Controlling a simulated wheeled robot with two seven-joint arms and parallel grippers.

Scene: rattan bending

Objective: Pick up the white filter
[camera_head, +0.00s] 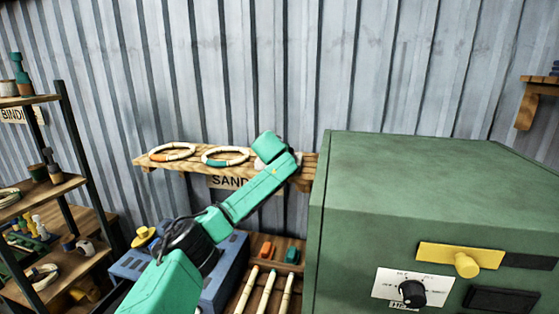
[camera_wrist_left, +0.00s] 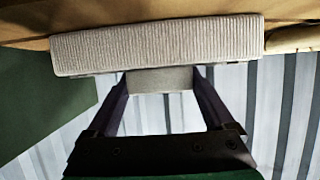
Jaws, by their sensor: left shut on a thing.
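The white filter (camera_wrist_left: 155,44) is a pleated white block that lies crosswise in the left wrist view, against a wooden surface. A grey block-like tab (camera_wrist_left: 160,79) sticks out from its near side. My left gripper (camera_wrist_left: 161,82) has its two dark fingers on either side of this tab and is shut on it. In the head view my left arm reaches to the right end of the wall shelf (camera_head: 190,166), and its wrist hides the gripper and most of what is there. My right gripper is in neither view.
Two rattan rings (camera_head: 225,156) lie on the shelf left of my wrist. A large green cabinet (camera_head: 400,190) with a yellow handle and a knob stands close on the right. A blue box (camera_head: 226,275) and pale rods (camera_head: 267,292) lie below. A rack (camera_head: 70,150) stands left.

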